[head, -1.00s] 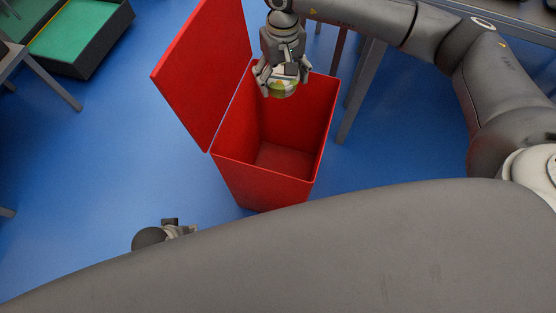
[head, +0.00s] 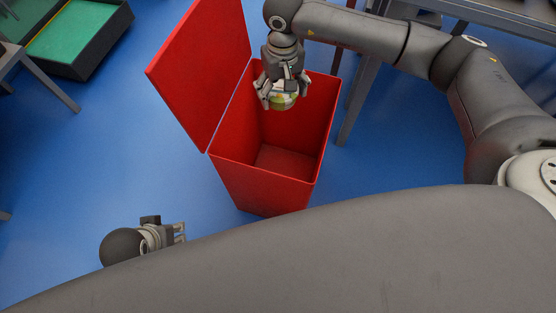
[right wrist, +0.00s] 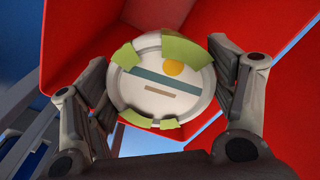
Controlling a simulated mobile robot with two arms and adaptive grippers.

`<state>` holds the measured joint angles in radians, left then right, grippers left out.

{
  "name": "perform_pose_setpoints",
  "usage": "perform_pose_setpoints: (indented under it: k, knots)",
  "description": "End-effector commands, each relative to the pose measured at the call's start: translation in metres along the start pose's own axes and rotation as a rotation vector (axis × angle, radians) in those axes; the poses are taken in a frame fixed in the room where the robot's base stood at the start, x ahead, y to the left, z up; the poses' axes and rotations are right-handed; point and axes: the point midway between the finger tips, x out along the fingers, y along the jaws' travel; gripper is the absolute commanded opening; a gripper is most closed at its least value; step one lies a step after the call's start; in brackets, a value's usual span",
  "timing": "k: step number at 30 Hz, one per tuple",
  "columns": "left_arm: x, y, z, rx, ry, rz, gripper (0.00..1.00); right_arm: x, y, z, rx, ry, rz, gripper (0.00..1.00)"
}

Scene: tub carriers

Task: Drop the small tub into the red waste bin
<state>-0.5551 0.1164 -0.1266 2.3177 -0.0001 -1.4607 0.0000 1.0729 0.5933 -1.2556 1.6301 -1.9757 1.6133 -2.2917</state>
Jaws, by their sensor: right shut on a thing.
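The small tub (head: 283,101) has a whitish round face with green patches. In the right wrist view the tub (right wrist: 158,88) shows its lid with a yellow dot and a teal band, between the two fingers. My right gripper (head: 282,98) is shut on it and holds it over the mouth of the bin, toward the back. The red waste bin (head: 268,185) stands open with its lid raised at the left; its visible floor is bare. It also shows as red walls in the right wrist view (right wrist: 80,40). My left gripper (head: 180,233) is at the lower left, partly hidden, away from the bin.
A dark crate with a green inside (head: 78,38) lies on the blue floor (head: 110,150) at the upper left. A grey table (head: 480,20) with legs stands behind the bin at the upper right. The floor left of the bin is clear.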

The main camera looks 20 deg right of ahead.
Motion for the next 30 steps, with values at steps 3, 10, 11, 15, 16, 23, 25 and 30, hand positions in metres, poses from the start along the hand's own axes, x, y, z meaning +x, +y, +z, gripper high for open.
perform_pose_setpoints:
  k: [3, 10, 11, 15, 16, 23, 25, 30]
  knots:
    - [0.0, 0.0, 0.0, 0.0, 0.0, 0.0, 0.4, 0.0, 0.0, 0.0, 0.0, 0.001, -0.001, 0.86]
    - [0.0, 0.0, 0.0, 0.0, 0.001, 0.0, 0.4, 0.0, 0.0, 0.0, 0.0, 0.0, 0.0, 1.0]
    - [0.0, 0.0, 0.0, 0.0, 0.001, 0.0, 0.4, 0.0, 0.0, 0.0, 0.0, 0.0, 0.0, 1.0]
    - [0.0, 0.0, 0.0, 0.0, 0.001, 0.0, 0.4, 0.0, 0.0, 0.0, 0.0, 0.0, 0.0, 1.0]
    - [0.001, 0.0, 0.0, 0.0, 0.0, 0.0, 0.4, 0.0, 0.0, 0.0, 0.0, -0.001, 0.0, 1.0]
    - [0.001, 0.0, 0.001, 0.001, -0.003, 0.001, 0.4, -0.018, 0.0, -0.001, 0.0, 0.003, -0.001, 1.0]
    - [0.001, 0.0, 0.001, 0.001, -0.003, 0.001, 0.4, -0.032, 0.0, -0.001, -0.002, 0.004, -0.001, 1.0]
    - [0.001, 0.0, 0.001, 0.001, -0.002, 0.0, 0.4, -0.07, 0.0, -0.001, -0.001, 0.005, -0.001, 1.0]
